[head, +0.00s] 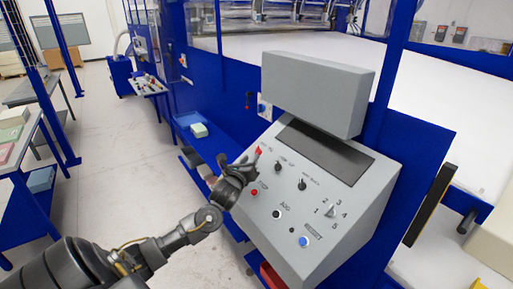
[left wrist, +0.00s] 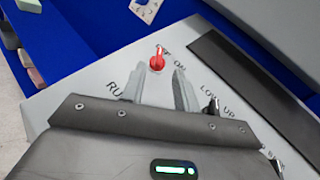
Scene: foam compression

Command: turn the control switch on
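The control switch, a red rotary knob (head: 258,151), is at the upper left of the sloping grey control panel (head: 350,205). In the left wrist view the red knob (left wrist: 157,60) stands beside lettering that reads "ON". My left gripper (head: 249,165) is over the panel's left edge, close to the knob. In the left wrist view its two grey fingers (left wrist: 158,80) are apart with nothing between them. The knob shows just past the fingertips, in line with the gap. I cannot tell whether they touch it. My right gripper is not in view.
Black knobs (head: 302,184), a red button (head: 254,192) and a blue button (head: 303,241) are also on the panel. A dark display strip (head: 325,150) lies above them, under a grey box (head: 318,90). Blue machine frames stand behind. Open floor (head: 110,165) lies at left.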

